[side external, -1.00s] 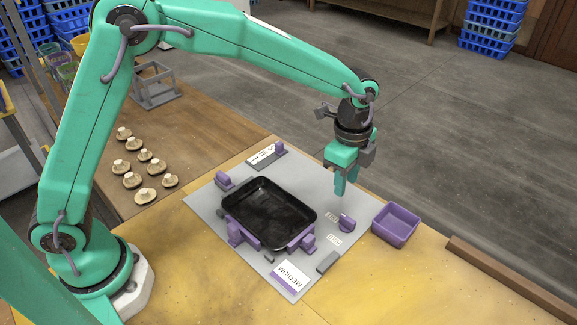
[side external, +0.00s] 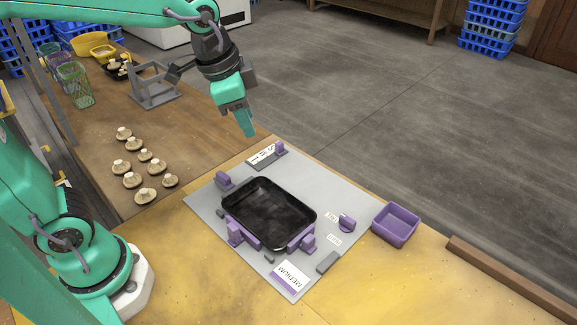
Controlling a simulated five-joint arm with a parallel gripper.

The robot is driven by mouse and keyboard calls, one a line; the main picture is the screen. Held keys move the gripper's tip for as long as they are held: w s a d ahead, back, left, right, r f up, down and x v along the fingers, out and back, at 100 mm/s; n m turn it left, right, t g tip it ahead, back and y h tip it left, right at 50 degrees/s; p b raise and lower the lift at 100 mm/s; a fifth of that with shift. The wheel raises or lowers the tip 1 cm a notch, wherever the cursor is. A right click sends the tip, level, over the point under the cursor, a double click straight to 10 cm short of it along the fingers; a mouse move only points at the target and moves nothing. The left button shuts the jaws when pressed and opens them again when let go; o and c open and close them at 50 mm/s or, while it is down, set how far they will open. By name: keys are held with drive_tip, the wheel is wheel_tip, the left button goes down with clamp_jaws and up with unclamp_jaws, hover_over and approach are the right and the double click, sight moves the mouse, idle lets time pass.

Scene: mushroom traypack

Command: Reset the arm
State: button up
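My gripper (side external: 247,124) hangs in the air above the far edge of the grey board, near the brown table's right edge. It is tilted, with its fingertips pointing down and slightly right. The green fingers look close together, with nothing visible between them, but I cannot tell whether they are fully shut. My green arm reaches in from the upper left, its upper part cut off by the frame. The black tray (side external: 268,212) sits empty on the grey board (side external: 205,205), among purple holders (side external: 243,234).
Several mushrooms (side external: 132,180) stand on the brown table (side external: 190,138) at left. A grey frame stand (side external: 153,88) is behind them. A purple bin (side external: 396,225) sits right of the board, beside a purple knob (side external: 347,222). A brown rail (side external: 505,278) lies at lower right.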

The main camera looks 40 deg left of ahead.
drive_tip(key=s+a+n+t, duration=0.2)
drive_tip(key=s+a+n, duration=0.4)
drive_tip(key=s, duration=0.5)
drive_tip(key=shift+a+f+n+y, duration=0.2)
drive_tip(key=shift+f+n+y, duration=0.1)
drive_tip(key=shift+n, duration=0.2)
